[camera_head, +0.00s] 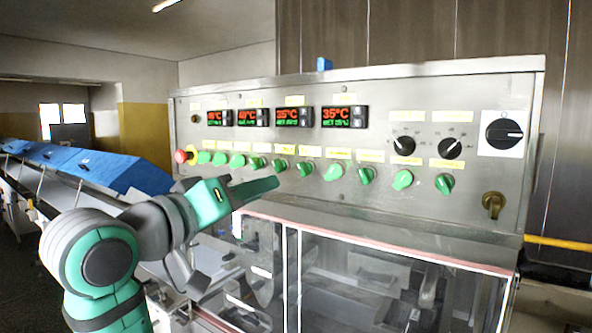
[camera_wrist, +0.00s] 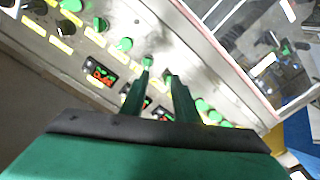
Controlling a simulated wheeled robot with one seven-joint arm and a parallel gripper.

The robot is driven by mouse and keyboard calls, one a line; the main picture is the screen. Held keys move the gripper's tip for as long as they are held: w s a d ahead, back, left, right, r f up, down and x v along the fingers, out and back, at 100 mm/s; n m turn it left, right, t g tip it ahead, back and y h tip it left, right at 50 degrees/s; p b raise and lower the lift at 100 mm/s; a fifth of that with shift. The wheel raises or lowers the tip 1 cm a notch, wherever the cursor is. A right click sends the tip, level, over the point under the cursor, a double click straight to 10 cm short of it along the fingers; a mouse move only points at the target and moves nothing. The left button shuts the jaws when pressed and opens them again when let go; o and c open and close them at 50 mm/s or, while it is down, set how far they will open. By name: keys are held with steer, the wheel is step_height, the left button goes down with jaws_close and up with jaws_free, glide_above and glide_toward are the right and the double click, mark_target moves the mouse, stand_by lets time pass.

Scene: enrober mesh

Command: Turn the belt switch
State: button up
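A row of green rotary knobs runs along the steel control panel (camera_head: 375,205) in the head view. The labels above them are too small to read, so I cannot tell which is the belt switch. My gripper (camera_head: 274,183) is at the panel's lower middle, its fingers pointing right, just below a green knob (camera_head: 281,165). In the wrist view my gripper (camera_wrist: 158,70) has its two green fingers apart, with a gap between the tips. A green knob (camera_wrist: 147,61) shows at the left fingertip. I cannot tell whether they touch.
Above the knobs are several red-green temperature displays (camera_head: 343,117), and black dials (camera_head: 449,148) at right. A red emergency button (camera_head: 181,156) is at the row's left end. A brass lever (camera_head: 493,204) is at lower right. A clear-covered machine (camera_head: 350,275) stands below the panel.

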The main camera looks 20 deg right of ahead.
mark_target(299, 168)
steer(key=shift+m, duration=0.3)
steer(key=w+d, duration=0.1)
steer(key=d, duration=0.2)
steer(key=w+d+r, duration=0.1)
steer(key=w+d, duration=0.1)
steer(key=d, duration=0.1)
steer(key=w+d+r, duration=0.1)
steer(key=d, duration=0.2)
steer(key=shift+w+r, duration=0.2)
steer(key=shift+w, duration=0.2)
steer(key=shift+a, duration=0.1)
jaws_close()
